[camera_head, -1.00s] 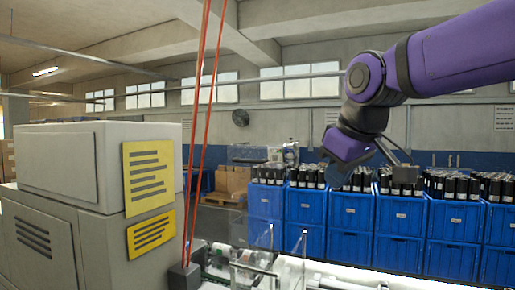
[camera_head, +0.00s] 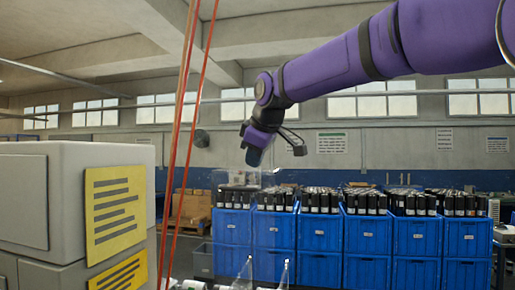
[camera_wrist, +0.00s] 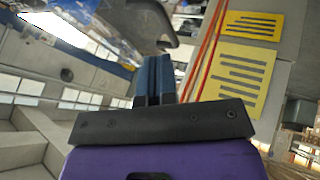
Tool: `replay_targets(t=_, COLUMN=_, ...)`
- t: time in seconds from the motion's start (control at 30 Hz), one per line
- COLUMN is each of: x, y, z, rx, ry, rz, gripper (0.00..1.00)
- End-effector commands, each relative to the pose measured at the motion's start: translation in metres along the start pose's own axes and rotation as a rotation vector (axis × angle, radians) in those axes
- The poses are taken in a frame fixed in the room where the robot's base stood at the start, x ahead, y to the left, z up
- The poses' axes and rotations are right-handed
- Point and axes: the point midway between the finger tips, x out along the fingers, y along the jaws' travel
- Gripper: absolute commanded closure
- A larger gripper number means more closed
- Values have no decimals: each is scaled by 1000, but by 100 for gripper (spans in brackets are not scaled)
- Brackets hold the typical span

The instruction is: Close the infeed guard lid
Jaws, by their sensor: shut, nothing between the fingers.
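My gripper (camera_head: 253,158) hangs from the purple arm near the middle of the head view, pointing down, above the level of the blue crates. In the wrist view its two dark blue fingers (camera_wrist: 153,80) lie together with nothing between them. Clear panels (camera_head: 285,274) with pale edges stand up at the bottom of the head view, well below my gripper. They look like part of the infeed guard, but I cannot tell which one is the lid. Their lower parts are cut off by the frame. My gripper touches nothing that I can see.
A grey machine cabinet (camera_head: 25,200) with yellow labels (camera_head: 115,212) stands at the left. Red cords (camera_head: 186,140) run upright between it and my gripper. Blue crates (camera_head: 320,232) with black cylinders line the back. The air around my gripper looks free.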

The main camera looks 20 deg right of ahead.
Motion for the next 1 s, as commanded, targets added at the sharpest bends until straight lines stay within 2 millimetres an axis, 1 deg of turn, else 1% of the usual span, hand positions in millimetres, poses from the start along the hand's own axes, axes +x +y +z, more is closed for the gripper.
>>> replay_targets(t=0.03, x=10, y=0, z=0, rx=0, ry=-1, rz=-1, gripper=100)
replay_targets(t=0.1, x=24, y=0, z=0, rx=0, ry=-2, rz=-2, gripper=100)
replay_targets(t=0.23, x=47, y=0, z=0, rx=1, ry=-2, rz=-1, gripper=100)
replay_targets(t=0.27, x=50, y=3, z=0, rx=2, ry=-2, rz=0, gripper=100)
replay_targets(t=0.3, x=52, y=10, z=0, rx=3, ry=-1, rz=1, gripper=100)
replay_targets(t=0.4, x=58, y=22, z=1, rx=2, ry=-1, rz=2, gripper=100)
replay_targets(t=0.53, x=62, y=31, z=0, rx=2, ry=0, rz=1, gripper=100)
replay_targets(t=0.7, x=64, y=36, z=0, rx=1, ry=0, rz=1, gripper=100)
replay_targets(t=1.0, x=64, y=36, z=0, rx=1, ry=0, rz=0, gripper=100)
